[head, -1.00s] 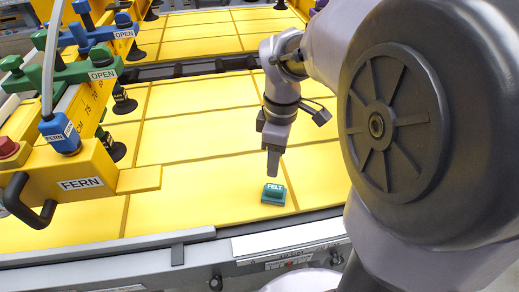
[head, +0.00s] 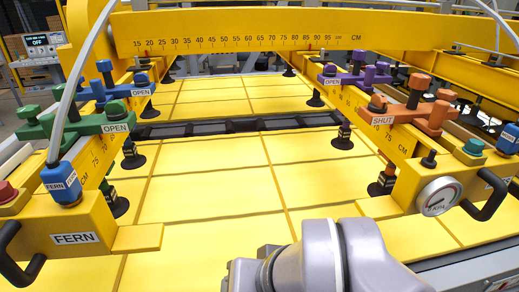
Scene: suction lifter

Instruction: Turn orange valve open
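The orange valve (head: 416,110) sits on the right yellow beam in the head view, with a white label reading SHUT on its near left side. It has upright orange knobs and an orange crossbar. My arm shows at the bottom centre, in front of and to the left of the valve and well apart from it. My gripper's fingers are out of view, so their state is hidden.
A purple valve (head: 356,76) marked OPEN is behind the orange one. Green (head: 78,122) and blue (head: 120,88) valves marked OPEN are on the left beam. A pressure gauge (head: 438,196) and black handle (head: 487,197) are at right. Yellow panels (head: 220,190) lie between.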

